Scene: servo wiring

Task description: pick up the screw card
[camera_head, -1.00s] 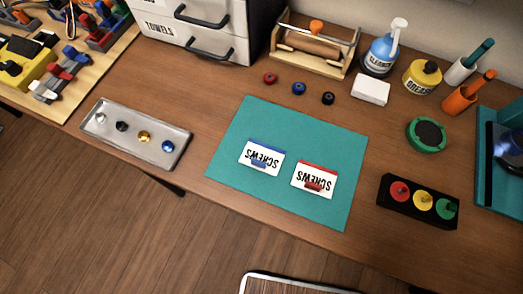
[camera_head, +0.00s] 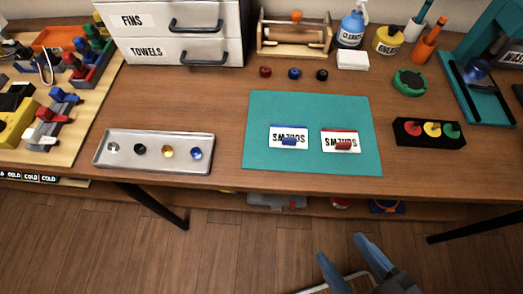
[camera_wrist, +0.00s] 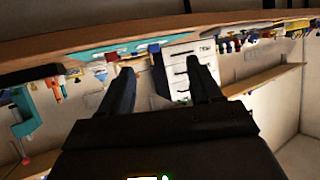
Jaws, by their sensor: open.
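Two white cards with the word SCREWS lie on a teal mat (camera_head: 312,107) on the table. The left card (camera_head: 289,132) has a blue edge and a blue piece on it. The right card (camera_head: 341,136) has a red edge and a red piece on it. The lettering looks upside down. My gripper (camera_head: 342,249) is at the bottom of the head view, in front of the table edge and apart from both cards. Its two fingers are spread and empty. The wrist view also shows the open gripper (camera_wrist: 165,78), with the workbench tilted behind it.
A metal tray (camera_head: 105,165) with several small knobs lies left of the mat. A black block (camera_head: 412,142) with red, yellow and green knobs stands on the right. Drawers (camera_head: 186,50) stand at the back.

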